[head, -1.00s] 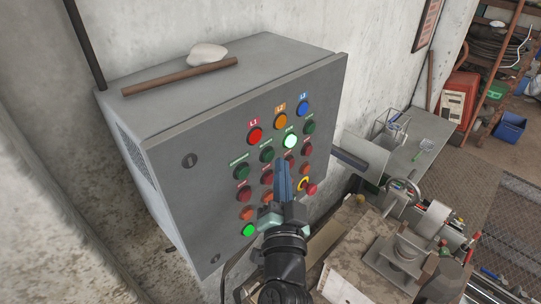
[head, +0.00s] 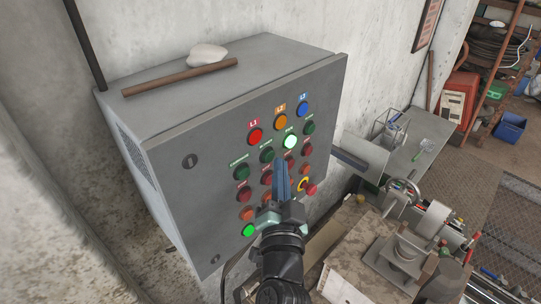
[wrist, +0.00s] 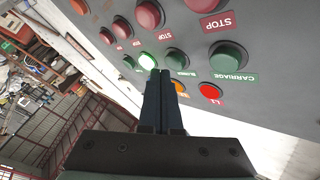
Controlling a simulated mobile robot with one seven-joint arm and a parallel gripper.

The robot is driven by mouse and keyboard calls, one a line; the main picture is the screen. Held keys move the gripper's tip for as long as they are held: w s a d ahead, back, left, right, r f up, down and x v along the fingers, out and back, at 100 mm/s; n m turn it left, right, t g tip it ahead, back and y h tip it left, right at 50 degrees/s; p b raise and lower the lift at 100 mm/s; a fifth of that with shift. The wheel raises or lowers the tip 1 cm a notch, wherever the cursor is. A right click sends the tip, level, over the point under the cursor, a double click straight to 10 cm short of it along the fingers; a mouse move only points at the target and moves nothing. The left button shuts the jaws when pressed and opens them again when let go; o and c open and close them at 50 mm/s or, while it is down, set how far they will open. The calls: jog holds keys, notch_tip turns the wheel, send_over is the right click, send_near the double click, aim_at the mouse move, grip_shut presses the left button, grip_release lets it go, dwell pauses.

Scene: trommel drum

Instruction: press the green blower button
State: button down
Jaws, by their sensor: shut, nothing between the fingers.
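The dark green button (head: 267,155) second from the left in the green row appears to be the blower button; its small label is hard to read. It also shows in the wrist view (wrist: 176,57), between the larger carriage button (wrist: 229,57) and a brightly lit green button (wrist: 147,61). My gripper (head: 281,163) is shut and empty, its fingers pointing at the panel. In the wrist view the fingertips (wrist: 160,73) appear between the dark green button and the lit one, just below them. I cannot tell whether they touch the panel.
The grey control box (head: 185,210) hangs on the wall with red, orange and green buttons around the fingers. A red emergency stop (head: 310,188) juts out right of my gripper. A rod (head: 180,76) and a pale lump (head: 207,55) lie on top. A machine (head: 410,245) stands at right.

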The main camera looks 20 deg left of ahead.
jog(key=shift+w+a, duration=0.1)
jog(key=shift+a, duration=0.1)
jog(key=shift+w+a, duration=0.15)
jog(key=shift+a, duration=0.3)
dwell(0.7)
jog(key=shift+d, duration=0.15)
jog(key=shift+s+d+b, duration=0.35)
jog(key=shift+d+b, duration=0.05)
jog(key=shift+d, duration=0.3)
jog(key=d+b, duration=0.1)
jog(key=s+d+b, duration=0.1)
jog(key=d, duration=0.1)
jog(key=s+d+b, duration=0.1)
jog(key=shift+d, duration=0.3)
jog(key=shift+w, duration=0.1)
dwell(0.7)
